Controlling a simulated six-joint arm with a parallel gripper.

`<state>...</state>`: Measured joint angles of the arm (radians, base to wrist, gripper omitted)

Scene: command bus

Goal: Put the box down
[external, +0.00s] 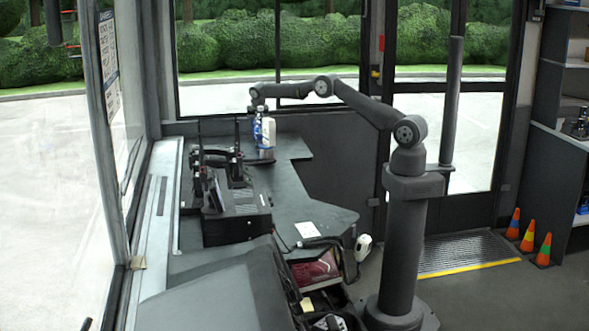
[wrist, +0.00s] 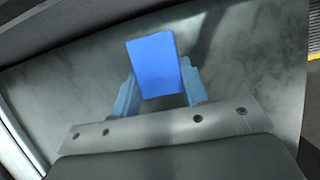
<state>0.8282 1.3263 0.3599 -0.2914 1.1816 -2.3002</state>
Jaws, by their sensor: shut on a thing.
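A bright blue box (wrist: 154,66) sits between the two pale blue fingers of my gripper (wrist: 158,84) in the wrist view. The fingers are shut on its sides, and its far end sticks out past them. In the external view my gripper (external: 263,128) points down at the far end of the dark desk (external: 300,214). Blue and white parts show there, too small to tell the box clearly from the fingers. I cannot tell whether the box touches the desk.
Black equipment (external: 235,212) stands on the desk left of and nearer than my gripper. An open bag (external: 318,268) with dark red contents is at the front. Several cones (external: 527,236) stand on the floor at the right. The desk's middle right has bare room.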

